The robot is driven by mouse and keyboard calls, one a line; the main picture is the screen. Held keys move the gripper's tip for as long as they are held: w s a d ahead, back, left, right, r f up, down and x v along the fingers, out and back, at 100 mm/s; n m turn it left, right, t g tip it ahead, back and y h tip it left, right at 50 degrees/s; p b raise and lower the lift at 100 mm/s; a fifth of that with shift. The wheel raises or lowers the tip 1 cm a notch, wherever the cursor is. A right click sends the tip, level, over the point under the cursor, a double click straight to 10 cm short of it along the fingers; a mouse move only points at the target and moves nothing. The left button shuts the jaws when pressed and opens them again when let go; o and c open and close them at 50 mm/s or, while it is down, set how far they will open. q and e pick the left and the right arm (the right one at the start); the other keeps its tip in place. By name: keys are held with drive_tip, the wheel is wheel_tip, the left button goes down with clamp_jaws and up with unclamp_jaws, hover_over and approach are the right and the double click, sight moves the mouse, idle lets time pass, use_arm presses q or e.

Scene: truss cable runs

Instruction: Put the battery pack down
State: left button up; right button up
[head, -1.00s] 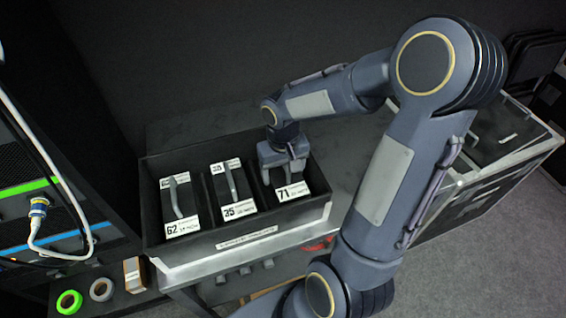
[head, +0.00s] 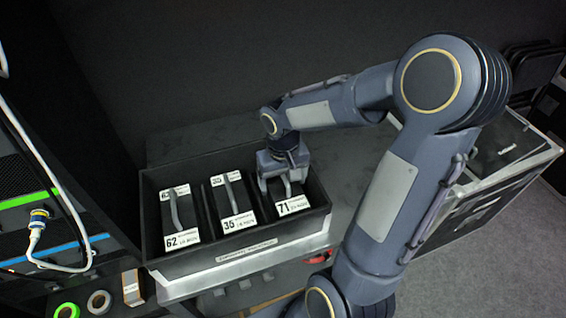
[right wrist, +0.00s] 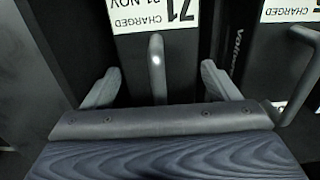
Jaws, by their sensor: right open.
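The battery pack labelled 71 (head: 292,205) sits in the right compartment of the black tray (head: 240,248). Its label (right wrist: 155,15) and grey handle (right wrist: 157,68) show in the right wrist view. My right gripper (head: 279,182) is over this pack. In the right wrist view, the right gripper (right wrist: 160,88) has its two fingers spread, one on each side of the handle and apart from it. Packs labelled 62 (head: 181,239) and 35 (head: 238,221) sit in the left and middle compartments. My left gripper is not in view.
Tape rolls (head: 98,302) lie on a low shelf. A large case (head: 500,165) stands at the right. The bench behind the tray (head: 200,140) is clear.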

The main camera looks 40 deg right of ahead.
wheel_tip(320, 180, up, 10)
drive_tip(key=shift+r+p, duration=0.15)
drive_tip(key=shift+p, duration=0.3)
drive_tip(key=s+a+n+t+y, duration=0.2)
drive_tip(key=s+a+t, duration=0.3)
drive_tip(key=s+a, duration=0.4)
drive_tip(key=s+y, duration=0.1)
drive_tip(key=s, duration=0.2)
drive_tip(key=shift+s+a+t+y, duration=0.3)
drive_tip(key=shift+a+y, duration=0.05)
drive_tip(key=shift+y, duration=0.05)
drive_tip(key=shift+r, duration=0.15)
